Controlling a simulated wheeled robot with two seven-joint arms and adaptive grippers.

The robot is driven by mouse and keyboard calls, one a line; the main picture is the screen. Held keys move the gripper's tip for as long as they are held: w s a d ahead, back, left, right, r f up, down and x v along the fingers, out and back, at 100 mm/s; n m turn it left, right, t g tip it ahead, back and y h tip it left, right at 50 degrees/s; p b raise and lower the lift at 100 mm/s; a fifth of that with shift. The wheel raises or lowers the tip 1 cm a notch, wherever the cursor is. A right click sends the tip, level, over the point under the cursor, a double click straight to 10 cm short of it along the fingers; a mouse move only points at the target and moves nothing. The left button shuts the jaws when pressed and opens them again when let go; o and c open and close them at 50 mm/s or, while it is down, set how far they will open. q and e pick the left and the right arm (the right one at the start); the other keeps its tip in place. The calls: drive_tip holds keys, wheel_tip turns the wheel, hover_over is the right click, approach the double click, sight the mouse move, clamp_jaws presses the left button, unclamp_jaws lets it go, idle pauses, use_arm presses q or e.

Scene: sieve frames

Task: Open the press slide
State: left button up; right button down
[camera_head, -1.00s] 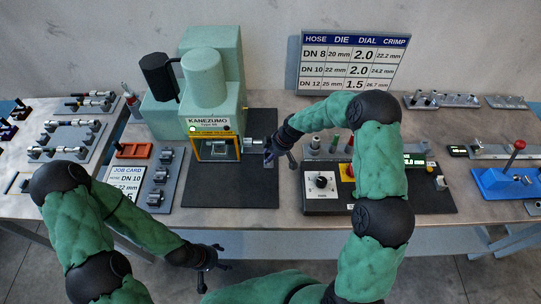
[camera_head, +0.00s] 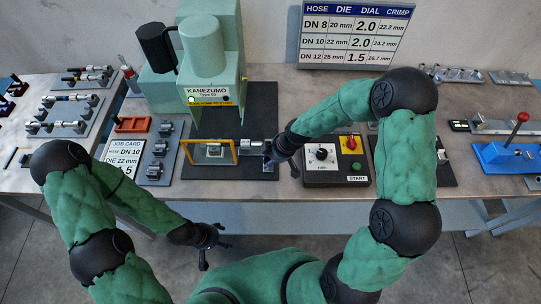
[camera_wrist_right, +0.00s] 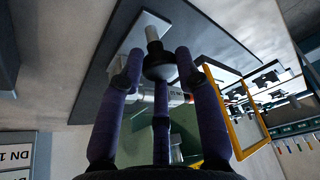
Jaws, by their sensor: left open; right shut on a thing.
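The pale green press (camera_head: 210,60) stands at the back of the table with a lit green lamp. Its slide, a yellow-framed window unit (camera_head: 207,153), stands forward of the press body, with bare dark base plate (camera_head: 225,122) between them. A short metal bar (camera_head: 250,147) sticks out on the slide's right side. My right gripper (camera_head: 274,154) is shut at the end of this bar. In the right wrist view its fingers (camera_wrist_right: 158,62) close round a dark knob with a pale tip (camera_wrist_right: 153,38). My left gripper (camera_head: 207,245) is open and empty in front of the table edge.
Right of the slide stands a control box with a dial (camera_head: 322,155). Left are a job card (camera_head: 124,165), a rack of dies (camera_head: 157,155) and an orange tray (camera_head: 132,124). A blue fixture with a red knob (camera_head: 508,155) sits far right. A chart (camera_head: 356,35) hangs behind.

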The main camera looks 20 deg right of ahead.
drive_tip(key=c, duration=0.9)
unclamp_jaws()
drive_tip(key=shift+a, duration=0.1)
drive_tip(key=shift+o, duration=0.2)
drive_tip(key=shift+r, duration=0.1)
drive_tip(key=v, duration=1.2)
drive_tip(key=shift+w, duration=0.1)
